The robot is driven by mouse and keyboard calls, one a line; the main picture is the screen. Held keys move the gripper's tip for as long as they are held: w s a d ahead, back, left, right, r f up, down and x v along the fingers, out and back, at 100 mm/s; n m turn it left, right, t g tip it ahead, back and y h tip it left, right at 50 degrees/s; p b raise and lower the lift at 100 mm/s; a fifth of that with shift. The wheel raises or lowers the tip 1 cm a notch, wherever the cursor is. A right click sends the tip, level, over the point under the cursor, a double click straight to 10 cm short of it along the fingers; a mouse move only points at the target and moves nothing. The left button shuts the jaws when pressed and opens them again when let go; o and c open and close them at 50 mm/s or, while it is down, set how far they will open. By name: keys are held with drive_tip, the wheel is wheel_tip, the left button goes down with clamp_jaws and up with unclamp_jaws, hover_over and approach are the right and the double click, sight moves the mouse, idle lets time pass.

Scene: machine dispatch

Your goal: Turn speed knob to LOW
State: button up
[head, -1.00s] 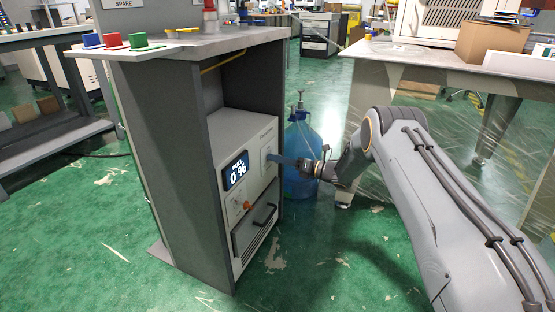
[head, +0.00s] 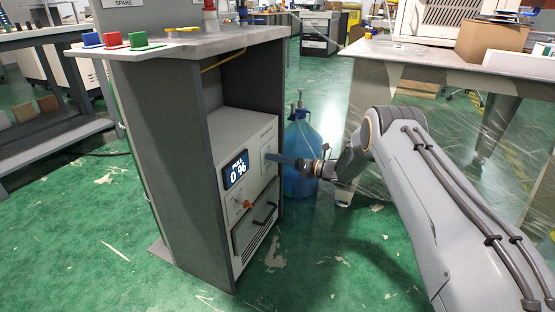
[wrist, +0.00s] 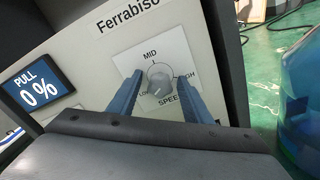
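The grey round speed knob (wrist: 160,86) sits on a white dial plate (wrist: 133,58) marked MID at the top, HIGH at the right and LOW at the lower left. I cannot tell for sure where its pointer is. In the wrist view the two blue fingers of my gripper (wrist: 161,73) are apart, one on each side of the knob, with gaps showing between them and it. In the head view my gripper (head: 270,157) reaches the front of the machine (head: 247,137) from the right, and the knob cannot be made out.
A display (head: 236,169) reading PULL 0 % is left of the dial. An orange knob (head: 248,204) and a dark handle (head: 264,216) are below. The grey bench's side panel (head: 180,170) encloses the machine. A blue bottle (head: 301,150) stands close behind my gripper.

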drive_tip(key=p+v, duration=0.2)
drive_tip(key=v, duration=0.6)
drive_tip(key=shift+a, duration=0.1)
